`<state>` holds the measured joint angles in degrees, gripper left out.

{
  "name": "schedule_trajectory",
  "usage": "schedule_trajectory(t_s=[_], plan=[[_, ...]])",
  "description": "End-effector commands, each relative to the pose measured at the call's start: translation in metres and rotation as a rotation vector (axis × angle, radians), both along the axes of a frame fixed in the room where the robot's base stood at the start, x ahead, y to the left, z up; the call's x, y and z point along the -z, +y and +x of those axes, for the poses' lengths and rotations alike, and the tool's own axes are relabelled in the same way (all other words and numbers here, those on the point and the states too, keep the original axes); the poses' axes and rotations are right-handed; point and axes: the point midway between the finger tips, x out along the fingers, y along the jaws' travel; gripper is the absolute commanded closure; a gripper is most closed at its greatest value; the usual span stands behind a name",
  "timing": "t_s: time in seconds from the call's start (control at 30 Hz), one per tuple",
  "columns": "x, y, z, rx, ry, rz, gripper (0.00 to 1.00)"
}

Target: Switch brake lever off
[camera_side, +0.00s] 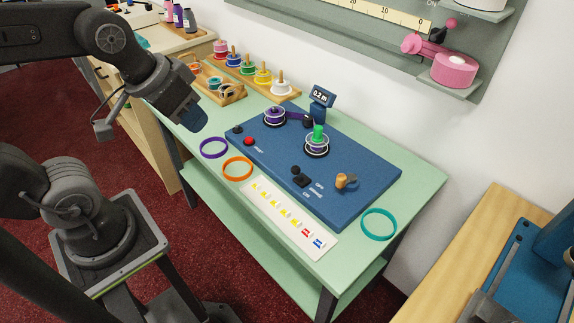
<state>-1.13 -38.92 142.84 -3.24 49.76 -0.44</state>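A black lever (297,172) with a round knob stands on a small black base near the front edge of the blue panel (260,168). White lettering beside it is too small to read surely; I take this for the brake lever, but its on or off position is unclear. A tan-orange handle (345,181) sits to its right on the panel. My gripper (188,116) hangs at the upper left, beyond the panel's left end and well apart from the lever. Its fingers are seen edge-on, so I cannot tell open from shut.
A red button (249,141), a purple spool (275,116) and a spool with a green top (317,143) stand on the panel. Purple (214,148), orange (237,168) and teal (379,224) rings lie on the green table. A display (321,97) rises behind.

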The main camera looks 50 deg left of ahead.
Motion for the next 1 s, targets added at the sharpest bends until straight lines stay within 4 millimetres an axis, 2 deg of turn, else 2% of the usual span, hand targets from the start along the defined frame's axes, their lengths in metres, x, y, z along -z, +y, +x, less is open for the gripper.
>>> schedule_trajectory(t_s=[0.03, 0.17, 0.4, 0.5, 0.7, 1.0], plan=[[0.006, -0.001, 0.008, -0.026, 0.027, -0.033, 0.87], [0.023, -0.002, 0.033, -0.122, 0.091, -0.141, 1.0], [0.065, 0.007, 0.08, -0.363, 0.198, -0.336, 1.0], [0.083, 0.013, 0.094, -0.462, 0.235, -0.395, 1.0], [0.108, 0.025, 0.111, -0.6, 0.275, -0.463, 1.0], [0.116, 0.028, 0.115, -0.64, 0.283, -0.481, 1.0]])
